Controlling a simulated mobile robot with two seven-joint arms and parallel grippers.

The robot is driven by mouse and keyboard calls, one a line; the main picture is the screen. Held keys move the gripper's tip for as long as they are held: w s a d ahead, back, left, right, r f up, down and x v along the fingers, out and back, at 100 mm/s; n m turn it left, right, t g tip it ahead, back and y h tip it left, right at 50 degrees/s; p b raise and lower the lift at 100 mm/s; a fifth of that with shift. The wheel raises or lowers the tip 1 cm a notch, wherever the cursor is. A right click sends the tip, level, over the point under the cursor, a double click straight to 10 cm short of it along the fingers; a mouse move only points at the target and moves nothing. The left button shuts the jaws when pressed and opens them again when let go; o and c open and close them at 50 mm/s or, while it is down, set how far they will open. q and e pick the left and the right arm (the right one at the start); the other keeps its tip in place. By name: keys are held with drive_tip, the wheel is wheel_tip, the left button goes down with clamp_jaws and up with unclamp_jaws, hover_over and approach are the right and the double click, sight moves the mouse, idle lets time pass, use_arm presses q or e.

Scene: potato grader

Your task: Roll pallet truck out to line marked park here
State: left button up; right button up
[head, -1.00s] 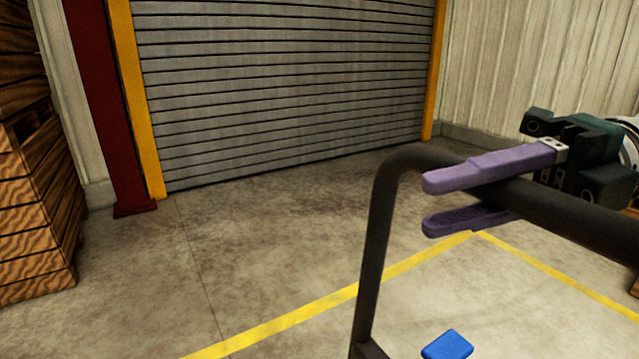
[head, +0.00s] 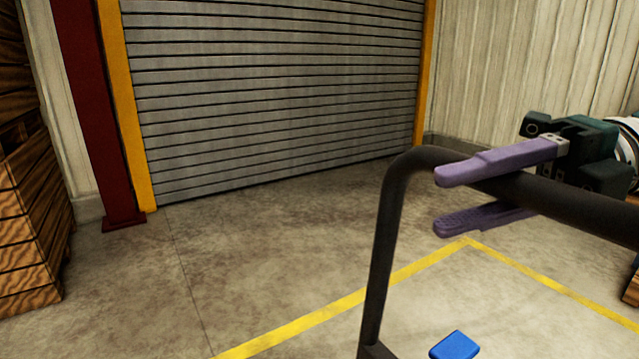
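The pallet truck's dark handle (head: 382,255) stands at the right in the head view, a bent bar whose top runs off to the right edge. My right gripper (head: 440,200) has its two purple fingers above and below the top bar, with the bar between them. A gap shows between the fingertips, and whether the fingers press on the bar is hard to tell. A blue piece (head: 455,346) shows low by the handle. Yellow floor lines (head: 330,312) meet in a corner behind the handle. No "park here" lettering is visible. My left gripper is out of view.
A grey roller door (head: 280,95) with yellow side posts closes the back. A dark red column (head: 100,130) stands left of it. Stacked wooden crates (head: 28,220) line the left edge. The concrete floor (head: 210,255) between the crates and handle is clear.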

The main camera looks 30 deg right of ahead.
drive_tip(key=shift+o, duration=1.3)
drive_tip(key=shift+a, duration=0.2)
drive_tip(key=v, duration=1)
drive_tip(key=shift+b, duration=0.4)
